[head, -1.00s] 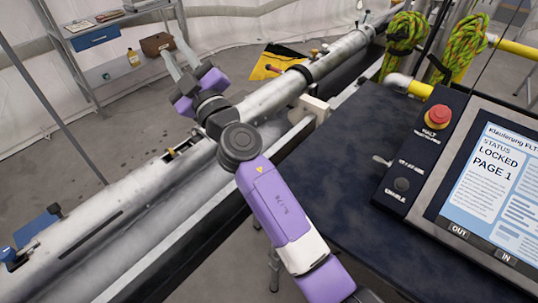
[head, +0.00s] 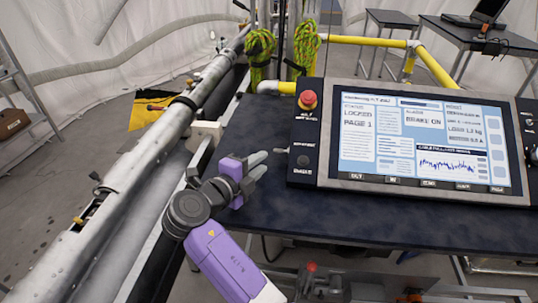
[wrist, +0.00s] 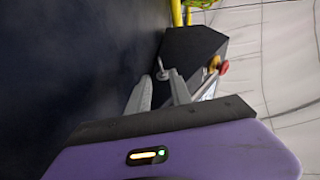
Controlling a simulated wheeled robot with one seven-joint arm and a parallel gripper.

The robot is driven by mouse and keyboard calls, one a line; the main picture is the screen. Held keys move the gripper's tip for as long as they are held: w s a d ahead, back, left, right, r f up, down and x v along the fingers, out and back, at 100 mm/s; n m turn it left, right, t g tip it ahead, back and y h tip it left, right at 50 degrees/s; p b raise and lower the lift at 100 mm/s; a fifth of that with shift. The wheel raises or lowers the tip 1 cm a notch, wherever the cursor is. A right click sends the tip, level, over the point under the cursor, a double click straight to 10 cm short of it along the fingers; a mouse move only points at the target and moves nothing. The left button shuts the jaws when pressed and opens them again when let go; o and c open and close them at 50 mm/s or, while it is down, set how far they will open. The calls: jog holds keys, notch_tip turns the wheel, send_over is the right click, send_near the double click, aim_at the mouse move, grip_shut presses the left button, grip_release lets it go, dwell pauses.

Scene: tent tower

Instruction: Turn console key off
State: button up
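The console (head: 430,146) stands on the dark table with its lit screen facing me, reading LOCKED, PAGE 1 and BRAKE ON. A small grey key (head: 281,151) sticks out to the left from the console's left panel, below the red stop button (head: 308,99). My gripper (head: 264,163) is just left of the key and slightly lower, pointing at it. Its two grey fingers are apart with nothing between them. In the wrist view the key (wrist: 161,72) shows just beyond the gap between the fingertips (wrist: 162,84), not touching them as far as I can see.
The dark tabletop (head: 235,225) is clear around my gripper. A long metal tube (head: 130,185) runs along the left. Green-yellow rope coils (head: 260,45) hang behind the table near yellow rails (head: 365,40). A second table with a laptop (head: 478,15) stands at the back right.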

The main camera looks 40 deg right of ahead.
aim_at(280, 151)
jog(key=shift+p+x, duration=1.1)
jog(key=shift+x, duration=2.8)
jog(key=shift+w, duration=0.1)
grip_shut()
